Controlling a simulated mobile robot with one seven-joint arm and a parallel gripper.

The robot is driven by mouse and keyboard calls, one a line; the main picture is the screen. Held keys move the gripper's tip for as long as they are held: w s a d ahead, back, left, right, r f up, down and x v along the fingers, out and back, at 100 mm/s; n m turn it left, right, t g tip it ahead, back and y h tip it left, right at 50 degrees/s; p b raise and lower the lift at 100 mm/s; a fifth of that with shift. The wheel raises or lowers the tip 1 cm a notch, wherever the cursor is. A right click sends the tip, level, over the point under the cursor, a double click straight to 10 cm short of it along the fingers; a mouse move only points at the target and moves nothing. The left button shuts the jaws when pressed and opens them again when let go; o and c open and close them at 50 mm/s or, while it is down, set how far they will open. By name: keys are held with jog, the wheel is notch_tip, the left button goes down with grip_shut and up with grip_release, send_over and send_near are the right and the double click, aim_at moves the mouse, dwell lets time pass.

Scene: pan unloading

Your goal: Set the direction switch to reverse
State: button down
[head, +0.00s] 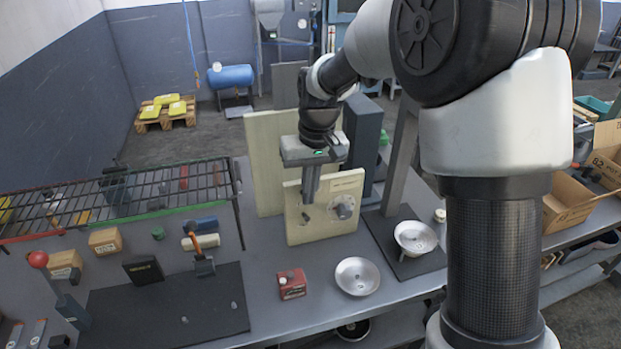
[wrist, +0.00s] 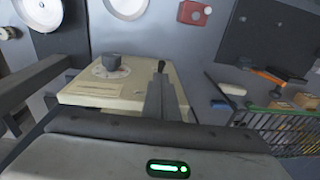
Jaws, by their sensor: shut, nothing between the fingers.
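A cream control panel (head: 322,225) stands on the grey bench in the head view. It carries a dark round knob (head: 343,209) on a pale dial at its right and a small dark lever (head: 305,217) at its left. In the wrist view the panel (wrist: 85,98) shows the knob (wrist: 111,62) and the black lever (wrist: 160,66). I cannot read which one is labelled as the direction switch. My gripper (head: 308,199) points down with its fingers together and empty, in front of the lever's side of the panel. The wrist view shows the fingertips (wrist: 160,84) close to the lever; contact cannot be told.
A red box (head: 292,284) and a metal bowl (head: 357,276) are in front of the panel. Another bowl (head: 415,238) sits to the right on a dark plate. A wire rack (head: 130,198) and a dark mat (head: 165,312) lie to the left.

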aim_at(306, 215)
jog(key=shift+w+a+f, duration=0.1)
jog(key=shift+a+f, duration=0.05)
jog(key=shift+f, duration=1.45)
jog(key=shift+f+b, duration=0.15)
jog(key=shift+b, duration=0.3)
